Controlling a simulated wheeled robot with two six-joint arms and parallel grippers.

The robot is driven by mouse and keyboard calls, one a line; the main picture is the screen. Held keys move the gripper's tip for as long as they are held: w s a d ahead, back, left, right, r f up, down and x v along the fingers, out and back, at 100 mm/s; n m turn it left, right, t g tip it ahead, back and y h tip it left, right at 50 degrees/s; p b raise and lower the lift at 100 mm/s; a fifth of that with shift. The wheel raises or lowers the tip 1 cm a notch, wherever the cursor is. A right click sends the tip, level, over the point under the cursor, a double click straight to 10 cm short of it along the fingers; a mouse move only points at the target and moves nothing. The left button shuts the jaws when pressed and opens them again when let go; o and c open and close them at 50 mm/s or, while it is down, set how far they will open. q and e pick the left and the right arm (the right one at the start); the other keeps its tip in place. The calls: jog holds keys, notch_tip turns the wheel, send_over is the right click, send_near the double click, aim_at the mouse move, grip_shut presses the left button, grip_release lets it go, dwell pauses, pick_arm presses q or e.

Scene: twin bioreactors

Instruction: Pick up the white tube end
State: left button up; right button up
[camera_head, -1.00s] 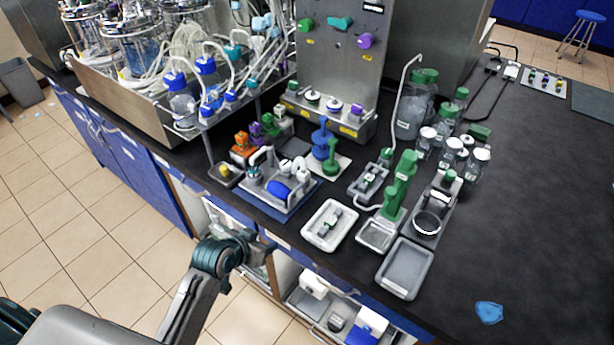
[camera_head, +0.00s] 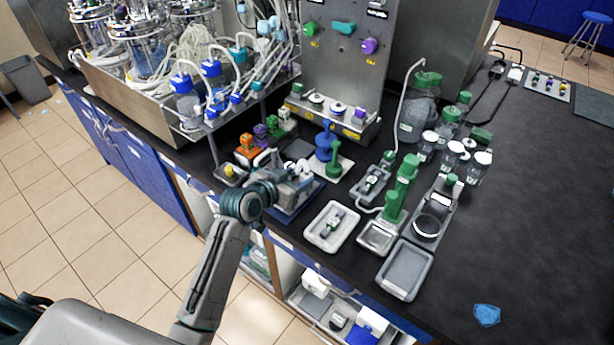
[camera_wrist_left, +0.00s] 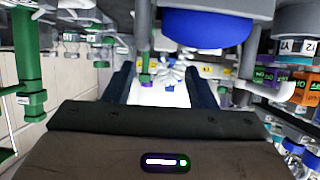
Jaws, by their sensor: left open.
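My left gripper (camera_head: 298,184) is over the small pump unit on a blue tray (camera_head: 292,212) near the bench's front edge. In the left wrist view its two dark blue fingers stand apart, with a bright white area between them (camera_wrist_left: 160,90); I cannot tell what that area is. The pump's grey body with a blue part (camera_wrist_left: 207,25) fills the top of that view. White tubing (camera_head: 303,167) shows just behind the gripper in the head view. In the wrist view a white tube (camera_wrist_left: 268,90) bends at the right. The exact tube end is hard to make out. My right gripper is out of view.
Orange (camera_head: 246,147) and purple pieces stand behind left of the gripper. A blue and green stand (camera_head: 325,143) is close on its right. A white tray (camera_head: 331,228) and a grey tray (camera_head: 405,270) lie farther right. The bench's right side is mostly clear.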

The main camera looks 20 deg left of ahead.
aim_at(309, 172)
pick_arm(q)
jog(key=shift+w+d+f+p, duration=0.1)
jog(key=shift+w+f+p, duration=0.1)
jog(key=shift+w+p, duration=0.35)
jog(key=p+x, duration=0.1)
jog(key=x, duration=0.2)
jog(key=shift+w+f, duration=0.1)
jog(key=shift+f, duration=0.1)
jog(key=shift+w+f, duration=0.2)
jog(key=shift+w, duration=0.15)
jog(key=c, duration=1.1)
